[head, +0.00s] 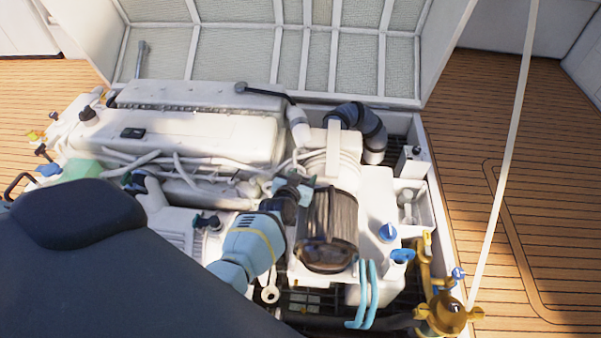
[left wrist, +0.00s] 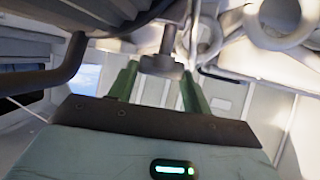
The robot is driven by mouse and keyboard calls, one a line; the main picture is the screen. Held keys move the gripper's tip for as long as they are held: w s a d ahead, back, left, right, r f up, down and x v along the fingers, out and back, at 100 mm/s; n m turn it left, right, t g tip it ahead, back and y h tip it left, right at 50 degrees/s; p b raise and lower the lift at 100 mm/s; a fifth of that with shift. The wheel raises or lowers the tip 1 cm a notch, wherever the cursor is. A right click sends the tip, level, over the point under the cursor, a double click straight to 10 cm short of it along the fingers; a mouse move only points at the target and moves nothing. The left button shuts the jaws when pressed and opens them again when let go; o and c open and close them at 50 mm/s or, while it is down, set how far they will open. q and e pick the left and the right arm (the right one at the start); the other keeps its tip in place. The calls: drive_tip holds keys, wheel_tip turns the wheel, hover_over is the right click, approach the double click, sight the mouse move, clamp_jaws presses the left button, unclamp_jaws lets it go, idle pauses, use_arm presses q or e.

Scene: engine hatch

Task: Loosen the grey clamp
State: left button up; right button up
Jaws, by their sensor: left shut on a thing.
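My left gripper (head: 297,186) reaches in from the lower left, its fingers beside the upper left of the dark ribbed filter cylinder (head: 330,230). In the left wrist view, its two green fingers (left wrist: 158,76) stand on either side of a grey T-shaped clamp handle (left wrist: 163,64) on a short stem. The gripper is shut on this handle. The clamp's band is hard to make out, and in the head view the fingers hide most of the clamp. My right gripper is in neither view.
The white engine block (head: 190,135) with pipes lies to the left. A black elbow hose (head: 365,130) is behind the filter. Light blue hoses (head: 366,295) and a brass valve (head: 445,315) stand at the front right. The raised hatch lid (head: 260,50) is behind. Wooden deck (head: 530,220) is clear on the right.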

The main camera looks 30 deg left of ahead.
use_arm(q)
drive_tip(key=shift+w+d+r+n+y+p, duration=0.1)
drive_tip(key=shift+d+n+y+p, duration=0.1)
drive_tip(key=shift+n+y+p, duration=0.25)
drive_tip(key=shift+y, duration=0.25)
drive_tip(key=o, duration=0.9)
drive_tip(key=shift+c, duration=0.2)
drive_tip(key=shift+o, duration=0.6)
drive_tip(key=shift+a, duration=0.1)
drive_tip(key=shift+n, duration=0.25)
